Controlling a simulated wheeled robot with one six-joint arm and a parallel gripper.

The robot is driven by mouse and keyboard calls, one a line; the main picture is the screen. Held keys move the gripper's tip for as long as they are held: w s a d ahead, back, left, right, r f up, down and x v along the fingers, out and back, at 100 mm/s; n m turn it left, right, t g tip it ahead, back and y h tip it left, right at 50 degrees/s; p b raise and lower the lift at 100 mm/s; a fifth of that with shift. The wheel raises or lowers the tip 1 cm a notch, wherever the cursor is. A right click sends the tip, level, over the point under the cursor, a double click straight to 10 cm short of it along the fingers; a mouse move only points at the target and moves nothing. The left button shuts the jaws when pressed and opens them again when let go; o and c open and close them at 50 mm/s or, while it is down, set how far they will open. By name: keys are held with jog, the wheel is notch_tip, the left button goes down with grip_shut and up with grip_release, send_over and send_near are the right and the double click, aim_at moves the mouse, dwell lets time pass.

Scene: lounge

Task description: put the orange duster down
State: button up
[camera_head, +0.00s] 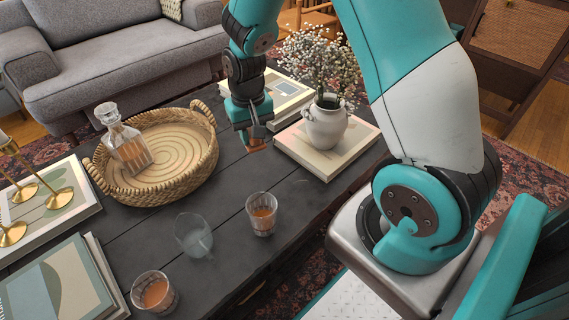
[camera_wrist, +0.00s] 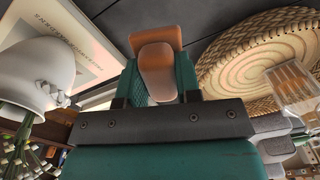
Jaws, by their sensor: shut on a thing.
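My gripper (camera_head: 250,132) hangs over the dark table, between the wicker basket and the white vase, pointing down. It is shut on the orange duster (camera_wrist: 158,62), which shows between the green fingers in the wrist view. In the head view only a small orange edge of the duster (camera_head: 256,147) shows below the fingertips. The duster is at or just above the dark table top (camera_head: 228,172); I cannot tell whether it touches. The fingers hide part of it.
The round wicker basket (camera_head: 207,158) with a glass decanter (camera_head: 124,138) stands left. The white flower vase (camera_head: 324,124) stands on a book (camera_head: 356,146) right. Glasses (camera_head: 262,214) stand nearer the front, books and gold candlesticks at left. Bare table lies around the gripper.

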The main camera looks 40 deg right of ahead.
aim_at(273, 168)
jog(key=w+d+r+m, duration=0.1)
jog(key=d+r+m, duration=0.45)
jog(key=m, duration=0.85)
jog(key=f+b, duration=0.2)
jog(key=f, duration=0.4)
jog(key=f+b, duration=0.2)
jog(key=f, duration=0.5)
jog(key=d+f+b, duration=0.1)
jog(key=f+b, duration=0.1)
jog(key=f, duration=0.5)
jog(key=shift+w+f, duration=0.2)
jog(key=shift+b, duration=0.3)
jog(key=shift+f, duration=0.2)
jog(key=o, duration=0.9)
jog(key=shift+r, duration=0.1)
